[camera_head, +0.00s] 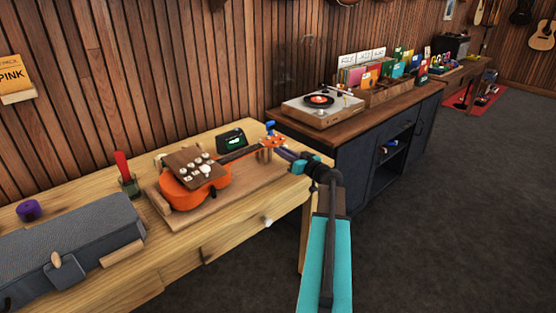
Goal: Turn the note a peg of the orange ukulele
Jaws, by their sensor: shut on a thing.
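The orange ukulele (207,188) lies on a wooden board (236,186) on the light wood bench, its neck pointing up and right. A brown panel (187,164) with several pale knobs lies over its body. The orange headstock (271,143) is at the right end of the neck. My gripper (284,151) reaches in from the right and is shut at the headstock's lower right side. The peg between its fingers is too small and hidden to make out. A blue thing (270,128) stands just behind the headstock. A small tuner with a green screen (233,141) stands behind the neck.
A grey case (70,248) fills the bench's left side, near a purple roll (28,210) and a glass with a red-handled tool (125,175). A dark cabinet with a turntable (322,105) stands behind to the right. The floor (440,230) at right is clear.

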